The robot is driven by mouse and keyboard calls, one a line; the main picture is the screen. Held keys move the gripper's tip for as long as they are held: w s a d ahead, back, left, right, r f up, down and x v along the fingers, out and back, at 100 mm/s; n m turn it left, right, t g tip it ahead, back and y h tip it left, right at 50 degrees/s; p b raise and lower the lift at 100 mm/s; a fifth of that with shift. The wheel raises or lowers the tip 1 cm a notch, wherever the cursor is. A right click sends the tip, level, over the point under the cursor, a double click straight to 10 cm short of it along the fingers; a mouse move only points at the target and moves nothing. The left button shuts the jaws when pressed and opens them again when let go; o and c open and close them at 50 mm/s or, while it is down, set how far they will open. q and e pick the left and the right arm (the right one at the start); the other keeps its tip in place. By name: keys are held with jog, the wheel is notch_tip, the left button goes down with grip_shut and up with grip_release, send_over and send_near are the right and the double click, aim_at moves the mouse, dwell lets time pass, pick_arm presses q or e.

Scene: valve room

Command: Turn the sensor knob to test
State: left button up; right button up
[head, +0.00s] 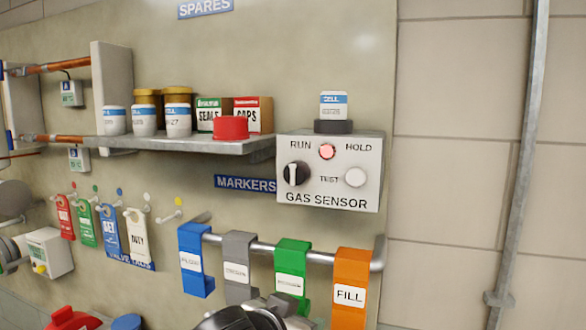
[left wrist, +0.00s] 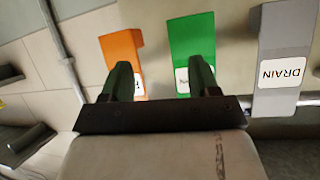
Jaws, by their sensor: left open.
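The gas sensor box (head: 330,190) is a pale panel on the wall, right of the shelf. Its black knob (head: 296,173) is at the left of the panel, under the word RUN, with its white pointer mark close to upright. HOLD is printed at the upper right and TEST between the knob and a white round button (head: 355,177). A red lamp (head: 327,151) is at the middle. In the left wrist view, seen upside down, my left gripper (left wrist: 160,76) is open and empty, its fingers before the orange and green tags. The knob is not in that view.
A rail below the sensor bears blue (head: 196,262), grey (head: 238,268), green (head: 291,272) and orange (head: 351,283) tags. The shelf (head: 190,146) holds jars, boxes and a red cap. A vertical pipe (head: 524,150) runs at the right. The wall between is bare.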

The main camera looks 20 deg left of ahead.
pick_arm(q)
notch_tip(320, 180, up, 11)
jog(key=s+t, duration=0.2)
jog(key=t+y+p, duration=0.2)
jog(key=t, duration=0.1)
send_near(293, 175)
jog(key=shift+n, duration=0.3)
jog(key=w+p, duration=0.4)
jog(key=w, duration=0.4)
jog(key=shift+w, duration=0.3)
jog(key=shift+w+d+f, duration=0.1)
jog(key=shift+w+f, duration=0.05)
jog(key=shift+w, duration=0.5)
jog(key=c, duration=0.9)
